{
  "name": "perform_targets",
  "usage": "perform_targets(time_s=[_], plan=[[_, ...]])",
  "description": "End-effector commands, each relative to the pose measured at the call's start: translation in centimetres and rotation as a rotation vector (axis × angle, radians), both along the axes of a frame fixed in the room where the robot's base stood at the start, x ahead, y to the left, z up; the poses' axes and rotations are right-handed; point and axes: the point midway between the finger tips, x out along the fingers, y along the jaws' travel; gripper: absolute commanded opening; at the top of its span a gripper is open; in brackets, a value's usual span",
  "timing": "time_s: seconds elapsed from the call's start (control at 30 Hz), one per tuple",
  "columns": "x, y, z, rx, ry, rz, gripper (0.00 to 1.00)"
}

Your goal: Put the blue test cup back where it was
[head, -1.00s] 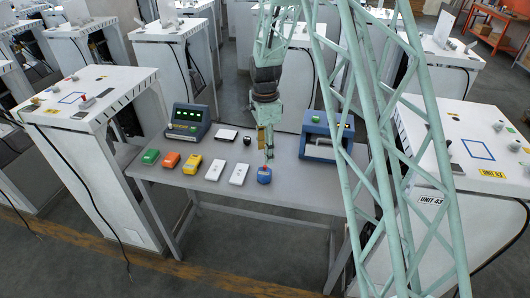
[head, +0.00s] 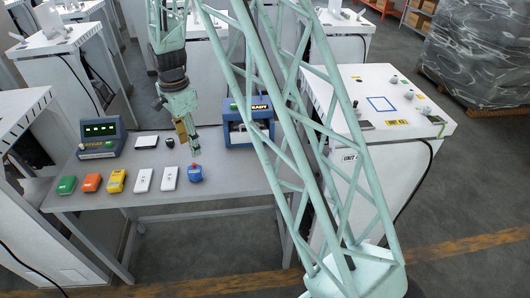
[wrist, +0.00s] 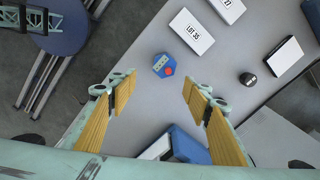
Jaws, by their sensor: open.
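The blue test cup, a small blue six-sided piece with a red spot on top, stands on the grey table (head: 230,196) near its front edge, right of two white boxes. It shows in the head view (head: 196,175) and in the wrist view (wrist: 160,64). I see no contact with the cup.
Left of the cup lie white boxes (head: 169,178), a yellow meter (head: 116,181), and orange and green pieces. A blue frame unit (head: 238,134) stands at the back right, a blue device (head: 100,137) at the back left. A small black round piece (head: 170,142) lies behind.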

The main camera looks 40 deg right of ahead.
Motion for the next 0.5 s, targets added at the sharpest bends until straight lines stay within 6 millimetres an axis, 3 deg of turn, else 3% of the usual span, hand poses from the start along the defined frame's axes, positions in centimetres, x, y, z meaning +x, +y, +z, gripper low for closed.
perform_targets(time_s=[0.5], plan=[[-5.3,0.1,10.5,-0.011,-0.054,0.225,0.45]])
